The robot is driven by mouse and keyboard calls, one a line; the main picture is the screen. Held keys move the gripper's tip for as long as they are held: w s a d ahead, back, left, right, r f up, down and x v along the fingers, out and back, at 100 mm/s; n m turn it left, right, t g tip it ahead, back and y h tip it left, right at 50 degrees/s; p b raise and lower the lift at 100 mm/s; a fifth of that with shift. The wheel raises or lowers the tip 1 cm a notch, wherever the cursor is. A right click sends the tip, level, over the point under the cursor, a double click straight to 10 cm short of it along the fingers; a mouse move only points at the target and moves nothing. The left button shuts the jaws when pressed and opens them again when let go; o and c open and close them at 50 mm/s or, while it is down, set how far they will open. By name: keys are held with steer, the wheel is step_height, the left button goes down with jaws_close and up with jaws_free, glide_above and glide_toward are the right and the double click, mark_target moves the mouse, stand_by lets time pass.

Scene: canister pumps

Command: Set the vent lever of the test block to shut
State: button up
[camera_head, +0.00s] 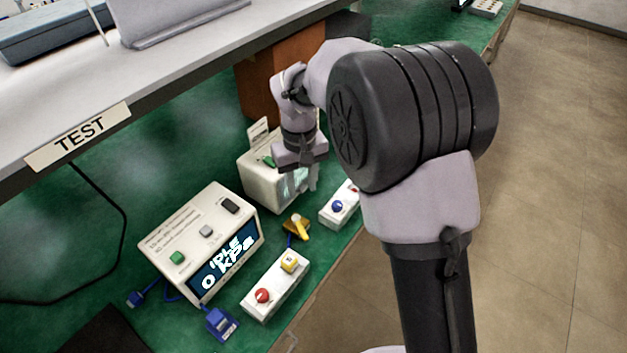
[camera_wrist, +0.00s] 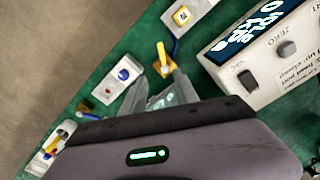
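The test block is a small brass block (camera_head: 291,229) with a yellow lever (camera_head: 299,227) on top, on the green bench between two white button boxes. A blue hose runs from it. In the wrist view the lever (camera_wrist: 162,53) stands out from the brass block (camera_wrist: 165,68), just beyond my fingertips. The lever's setting cannot be read. My gripper (camera_head: 303,182) hangs above the bench, behind and slightly right of the block in the head view. In the wrist view my gripper (camera_wrist: 160,88) has its fingers apart, with nothing seen held between them.
A white console (camera_head: 200,240) with a lit display stands left of the block. A second console (camera_head: 262,180) stands behind, close to my gripper. White boxes with a red and yellow button (camera_head: 276,286) and a blue button (camera_head: 338,207) flank the block. A shelf (camera_head: 170,65) overhangs the bench.

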mark_target(302, 230)
steer(key=f+b, duration=0.2)
steer(key=f, duration=0.3)
steer(key=f+b, duration=0.2)
steer(key=f, duration=0.4)
steer(key=f+b, duration=0.2)
steer(key=f, duration=0.4)
steer(key=shift+s+a, duration=0.2)
steer(key=shift+s, duration=0.2)
jaws_close()
